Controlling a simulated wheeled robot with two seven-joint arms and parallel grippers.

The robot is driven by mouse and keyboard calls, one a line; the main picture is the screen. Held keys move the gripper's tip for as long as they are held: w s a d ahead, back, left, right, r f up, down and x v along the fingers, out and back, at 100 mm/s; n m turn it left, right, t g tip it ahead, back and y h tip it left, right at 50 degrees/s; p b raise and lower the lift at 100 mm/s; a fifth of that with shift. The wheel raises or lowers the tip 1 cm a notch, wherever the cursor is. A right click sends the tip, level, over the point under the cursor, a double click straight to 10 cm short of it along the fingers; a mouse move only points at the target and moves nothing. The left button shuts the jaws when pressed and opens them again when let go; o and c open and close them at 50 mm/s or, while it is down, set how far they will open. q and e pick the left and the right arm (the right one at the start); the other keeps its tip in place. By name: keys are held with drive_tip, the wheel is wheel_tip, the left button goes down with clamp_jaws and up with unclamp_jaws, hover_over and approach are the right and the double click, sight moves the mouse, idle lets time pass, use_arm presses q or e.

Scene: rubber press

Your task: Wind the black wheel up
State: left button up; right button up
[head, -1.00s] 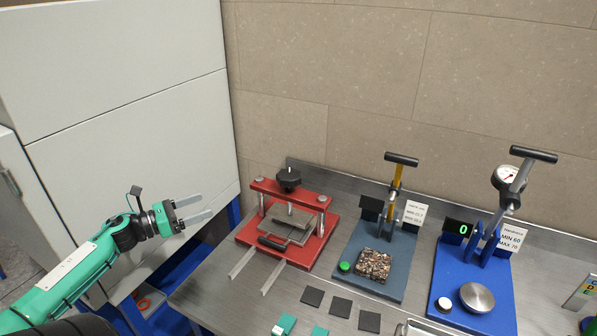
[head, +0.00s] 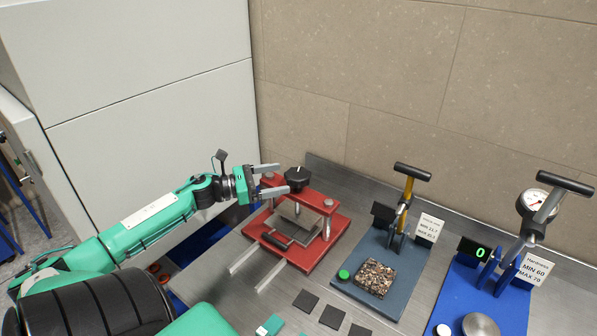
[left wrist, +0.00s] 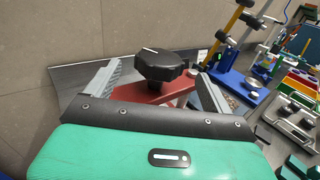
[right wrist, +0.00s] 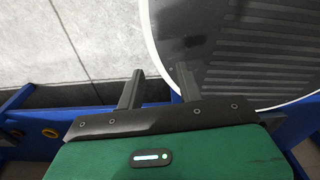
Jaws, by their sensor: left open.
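The black wheel (head: 297,179) is a lobed knob with a white mark, on top of the red press (head: 315,252). It also shows in the left wrist view (left wrist: 160,66), between the two fingers. My left gripper (head: 277,178) is open, with its fingers pointing at the wheel from the left. In the left wrist view (left wrist: 158,85) the fingers stand on either side of the wheel with gaps, not closed on it. A grey plate (head: 298,217) lies in the press under the red crossbar. My right gripper (right wrist: 158,88) shows only in its own wrist view, with its fingers apart and nothing between them.
A blue-grey stand with a yellow lever (head: 404,200) and a granule tray (head: 374,278) is right of the press. A blue hardness tester (head: 525,230) stands further right. Black squares (head: 332,316) lie in front. A grey cabinet (head: 150,130) is behind my left arm.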

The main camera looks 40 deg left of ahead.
sight(297, 173)
use_arm(q)
drive_tip(key=p+x, duration=0.1)
drive_tip(key=x, duration=0.3)
drive_tip(key=shift+w+r, duration=0.1)
drive_tip(key=shift+r, duration=0.1)
drive_tip(key=shift+p+x, duration=0.45)
drive_tip(key=shift+x, duration=0.7)
use_arm(e)
drive_tip(key=shift+w+d+r, duration=0.25)
drive_tip(key=shift+d+r, duration=0.1)
drive_tip(key=shift+r, duration=0.2)
drive_tip(key=shift+w+d+r, duration=0.2)
drive_tip(key=shift+d+r, duration=0.15)
drive_tip(key=shift+r, duration=0.2)
use_arm(q)
drive_tip(key=shift+d+f, duration=0.1)
drive_tip(key=shift+f, duration=0.05)
use_arm(e)
drive_tip(key=shift+w+a, duration=0.1)
drive_tip(key=shift+w, duration=0.1)
use_arm(q)
drive_tip(key=c, duration=1)
use_arm(e)
drive_tip(key=shift+a, duration=0.25)
